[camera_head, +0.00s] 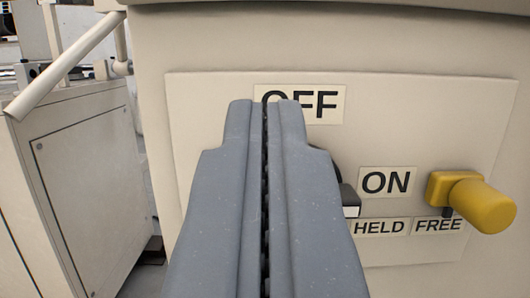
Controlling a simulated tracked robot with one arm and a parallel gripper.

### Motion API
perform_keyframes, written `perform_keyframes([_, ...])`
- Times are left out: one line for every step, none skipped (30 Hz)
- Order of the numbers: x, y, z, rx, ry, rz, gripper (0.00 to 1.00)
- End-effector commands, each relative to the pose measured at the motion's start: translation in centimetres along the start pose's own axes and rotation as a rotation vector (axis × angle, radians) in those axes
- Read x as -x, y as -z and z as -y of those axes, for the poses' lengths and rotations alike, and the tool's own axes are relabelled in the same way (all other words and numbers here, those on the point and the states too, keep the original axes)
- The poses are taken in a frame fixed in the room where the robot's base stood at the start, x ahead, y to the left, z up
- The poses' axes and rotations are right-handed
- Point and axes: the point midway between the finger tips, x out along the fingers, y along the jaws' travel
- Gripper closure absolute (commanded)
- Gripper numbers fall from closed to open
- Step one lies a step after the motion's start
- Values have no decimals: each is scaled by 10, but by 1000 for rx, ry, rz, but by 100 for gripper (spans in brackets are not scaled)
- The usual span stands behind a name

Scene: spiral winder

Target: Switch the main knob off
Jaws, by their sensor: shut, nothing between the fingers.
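The main knob (348,197) is mostly hidden behind my gripper. Only a dark edge and a black handle end with a pale face show, just right of the fingers, pointing toward the ON label (386,182). The OFF label (318,104) is above, its left part covered by the fingertips. My gripper (267,104) is shut and empty, with its fingers upright in the picture in front of the panel (440,120). I cannot tell whether the fingers touch the knob.
A yellow knob (482,205) sticks out of the panel at the right. HELD (379,227) and FREE (438,225) labels are below ON. At the left stands a beige cabinet (90,175) with a pale slanted bar (65,65) above it.

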Motion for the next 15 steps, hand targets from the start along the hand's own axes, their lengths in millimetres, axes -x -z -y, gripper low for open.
perform_keyframes([-3, 0, 0, 1, 1, -5, 100])
perform_keyframes([-5, 1, 0, 1, 3, -6, 100])
perform_keyframes([-7, 1, 1, 2, 4, -6, 100])
perform_keyframes([-9, 0, 1, 1, 5, -4, 100])
perform_keyframes([-10, -1, 1, 1, 5, -2, 100])
perform_keyframes([-12, -3, 1, 0, 4, 0, 100])
perform_keyframes([-13, -3, 1, 0, 4, 1, 100])
perform_keyframes([-15, -3, 1, 0, 4, 0, 100])
perform_keyframes([-17, -2, 1, 1, 5, -3, 100])
perform_keyframes([-19, -1, 1, 0, 5, -3, 100])
perform_keyframes([-20, -1, 1, 0, 5, -4, 100])
perform_keyframes([-22, -1, 1, 0, 4, -3, 100])
perform_keyframes([-23, -1, 1, 1, 4, -2, 100])
perform_keyframes([-24, -1, 1, 1, 3, -2, 100])
perform_keyframes([-26, 0, 1, 2, 1, -3, 100])
